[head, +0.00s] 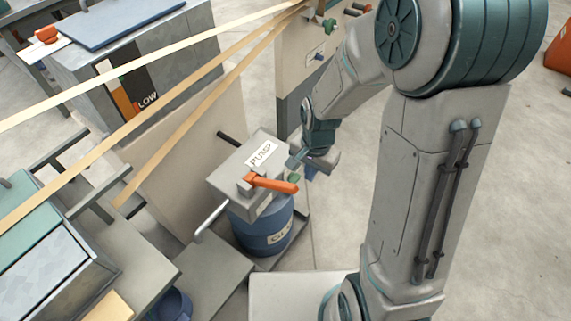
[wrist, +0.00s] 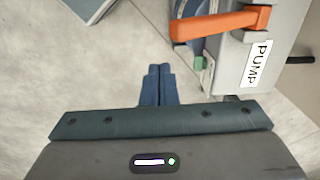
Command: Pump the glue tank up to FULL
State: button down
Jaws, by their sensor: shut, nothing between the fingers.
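The pump is a grey box (head: 240,165) labelled PUMP, on top of a blue drum (head: 265,235) with a partly visible label. An orange lever (head: 272,184) juts out from the box's side; it also shows at the top of the wrist view (wrist: 220,24). The grey tank cabinet (head: 185,50) at upper left carries a gauge (head: 122,88) with an orange-brown strip, a black strip and the word LOW. My gripper (head: 310,174) is shut and empty, just right of the pump box and apart from the lever. Its fingers (wrist: 158,72) point toward the floor beside the drum.
Pale strips (head: 150,60) run diagonally across the upper left, above the cabinet. A thin grey handle (head: 210,221) sticks out at the pump's lower left. A teal-topped machine (head: 40,215) stands at left. Open floor (head: 510,200) lies at right.

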aim_at(288, 183)
jog(key=a+r+m+p, duration=0.1)
jog(key=p, duration=0.3)
jog(key=w+a+r+m+p, duration=0.1)
jog(key=a+m+p, duration=0.1)
jog(key=p, duration=0.2)
jog(key=a+r+m+p, duration=0.1)
jog(key=a+p, duration=0.1)
jog(key=p, duration=0.1)
jog(key=shift+w+g+y+p, duration=0.15)
jog(key=shift+g+y+p, duration=0.15)
jog(key=shift+p, duration=0.1)
jog(key=shift+f, duration=0.1)
jog(key=shift+a+f+b, duration=0.15)
jog(key=shift+f+b, duration=1)
jog(key=shift+f, duration=0.55)
jog(key=shift+a+f+b, duration=0.1)
jog(key=shift+f+b, duration=1)
jog(key=shift+f, duration=0.6)
